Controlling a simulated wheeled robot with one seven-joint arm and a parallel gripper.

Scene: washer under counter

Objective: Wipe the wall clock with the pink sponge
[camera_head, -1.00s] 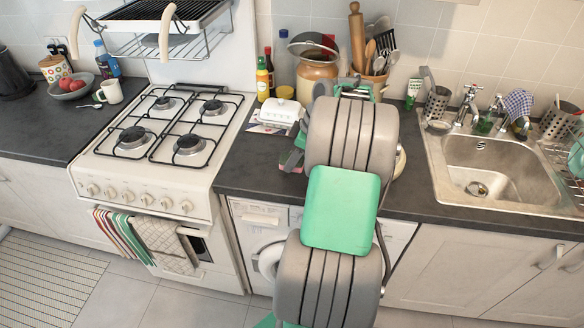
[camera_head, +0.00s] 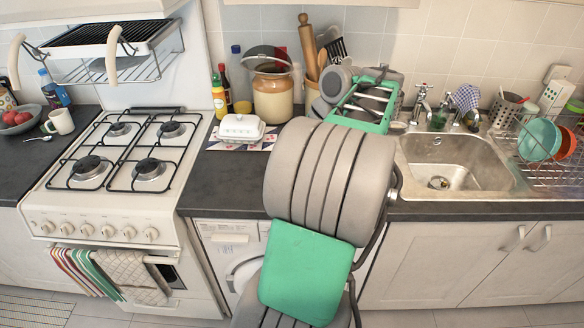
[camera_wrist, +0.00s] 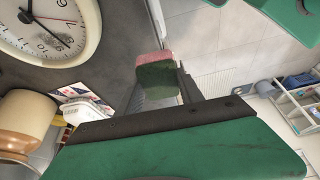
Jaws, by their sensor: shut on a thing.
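The wall clock (camera_wrist: 45,27) has a white face, black numerals and a cream rim. It appears to lie on the dark counter at the upper left of the wrist view, partly cut off by the frame. In the head view my arm hides it. The pink sponge (camera_wrist: 153,60), with a dark green side, is in the middle of the wrist view. My gripper (camera_wrist: 160,84) is shut on the sponge and holds it to the right of the clock, apart from it in the picture. My gripper is hidden behind my arm in the head view.
A white butter dish (camera_head: 241,127), a large jar (camera_head: 274,95) and bottles (camera_head: 218,95) stand left of my arm. The sink (camera_head: 455,165) and a dish rack (camera_head: 560,170) are to the right. The stove (camera_head: 130,150) is at the left. Counter (camera_head: 225,180) before the butter dish is clear.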

